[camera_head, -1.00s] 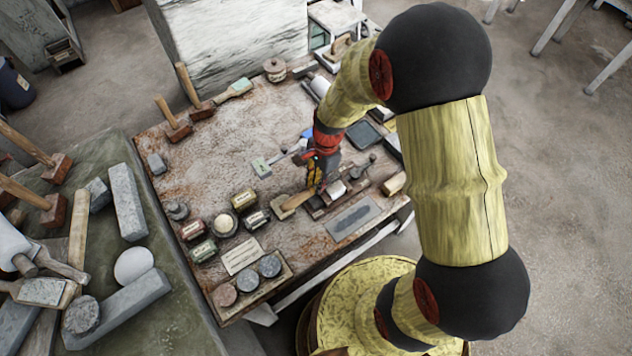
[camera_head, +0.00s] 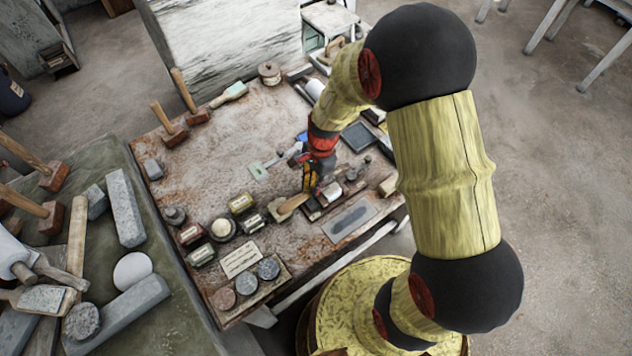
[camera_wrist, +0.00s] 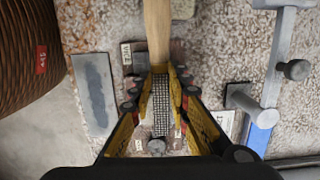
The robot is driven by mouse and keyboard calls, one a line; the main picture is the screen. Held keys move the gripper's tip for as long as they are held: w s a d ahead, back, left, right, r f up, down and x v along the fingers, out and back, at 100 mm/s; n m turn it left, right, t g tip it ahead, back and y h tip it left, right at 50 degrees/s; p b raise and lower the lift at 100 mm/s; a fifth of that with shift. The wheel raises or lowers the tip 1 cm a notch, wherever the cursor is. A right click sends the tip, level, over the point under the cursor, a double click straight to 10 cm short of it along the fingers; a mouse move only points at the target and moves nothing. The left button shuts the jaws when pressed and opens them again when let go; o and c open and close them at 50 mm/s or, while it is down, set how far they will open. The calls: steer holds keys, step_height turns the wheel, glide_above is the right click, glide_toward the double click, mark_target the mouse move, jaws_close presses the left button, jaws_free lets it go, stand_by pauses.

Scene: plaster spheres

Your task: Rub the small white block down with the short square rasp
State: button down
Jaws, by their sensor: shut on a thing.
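My gripper (camera_wrist: 161,78) is shut on the short square rasp (camera_wrist: 161,108), with a finger on either side. The rasp has a cross-hatched grey metal body, and its pale wooden handle (camera_wrist: 157,28) points to the top of the wrist view. In the head view my gripper (camera_head: 312,182) is low over the near right part of the bench, with the handle (camera_head: 291,205) to its lower left. The small white block (camera_head: 332,191) sits just right of the gripper in a dark holder. I cannot tell whether rasp and block touch.
A grey tray with a dark patch (camera_head: 350,220) lies at the near bench edge. Labelled tins (camera_head: 241,203) and a board of round grey discs (camera_head: 268,269) are to the left. Mallets (camera_head: 172,133) stand at the far left. The bench middle (camera_head: 225,150) is mostly clear.

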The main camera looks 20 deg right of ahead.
steer(key=shift+s+a+p, duration=0.2)
steer(key=shift+s+a, duration=0.05)
steer(key=shift+a, duration=0.3)
steer(key=shift+s+a+p, duration=0.15)
steer(key=shift+s+a, duration=0.1)
steer(key=shift+a, duration=0.25)
steer(key=shift+w+d, duration=0.25)
steer(key=shift+d, duration=0.3)
steer(key=shift+w+d, duration=0.2)
steer(key=shift+d, duration=0.35)
steer(key=shift+w+d, duration=0.15)
steer(key=shift+d, duration=0.35)
steer(key=shift+w+d, duration=0.15)
steer(key=shift+d, duration=0.35)
steer(key=shift+s+a+p, duration=0.15)
steer(key=shift+a+p, duration=0.05)
steer(key=shift+a, duration=0.35)
steer(key=shift+s+a+p, duration=0.15)
steer(key=shift+a+p, duration=0.05)
steer(key=shift+a, duration=0.3)
steer(key=shift+s+a, duration=0.2)
steer(key=shift+a, duration=0.35)
steer(key=shift+s+a, duration=0.2)
steer(key=shift+a, duration=0.3)
steer(key=shift+f, duration=0.1)
